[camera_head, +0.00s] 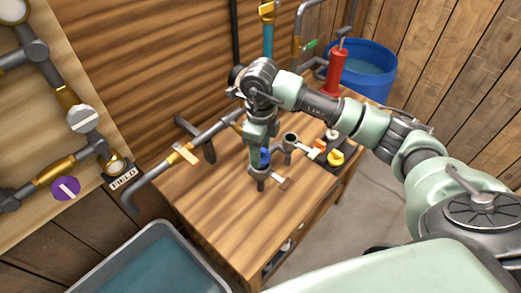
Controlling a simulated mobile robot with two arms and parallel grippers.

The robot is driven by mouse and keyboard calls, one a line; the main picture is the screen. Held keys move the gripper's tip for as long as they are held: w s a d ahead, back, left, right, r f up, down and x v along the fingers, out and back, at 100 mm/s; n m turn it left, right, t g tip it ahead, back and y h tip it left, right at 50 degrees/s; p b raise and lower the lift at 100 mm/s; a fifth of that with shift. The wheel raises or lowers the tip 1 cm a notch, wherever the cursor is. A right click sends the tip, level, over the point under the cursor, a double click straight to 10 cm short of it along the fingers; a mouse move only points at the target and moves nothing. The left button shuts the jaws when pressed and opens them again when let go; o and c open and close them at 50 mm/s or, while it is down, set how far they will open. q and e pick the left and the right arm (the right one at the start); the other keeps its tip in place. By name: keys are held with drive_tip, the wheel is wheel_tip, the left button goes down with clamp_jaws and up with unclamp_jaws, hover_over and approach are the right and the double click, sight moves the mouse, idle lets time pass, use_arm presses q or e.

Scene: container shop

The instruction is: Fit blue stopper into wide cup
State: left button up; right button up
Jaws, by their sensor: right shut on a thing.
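My right gripper (260,181) reaches down over the wooden table (225,205) near its middle. It is shut on the blue stopper (265,156), of which only a small blue patch shows between the grey-green gripper parts. A small grey open-topped cup (290,141) stands just right of the gripper and may be the wide cup. The stopper's lower end and its exact gap to the cup are hidden. My left gripper is out of view.
Yellow-handled fittings (336,157) stand right of the cup, with a red pump (337,73) behind. A grey pipe with a yellow valve (186,153) runs along the table's left. A blue barrel (385,75) and a water tub (150,258) flank the table. Its front left is clear.

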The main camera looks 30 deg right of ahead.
drive_tip(key=shift+f+b, duration=1.4)
drive_tip(key=shift+b, duration=0.2)
idle(1.2)
drive_tip(key=o, duration=1.4)
drive_tip(key=shift+o, duration=0.2)
wheel_tip(320, 180, up, 7)
drive_tip(key=shift+f+b, duration=0.2)
drive_tip(key=shift+b, duration=0.75)
drive_tip(key=shift+r, duration=0.6)
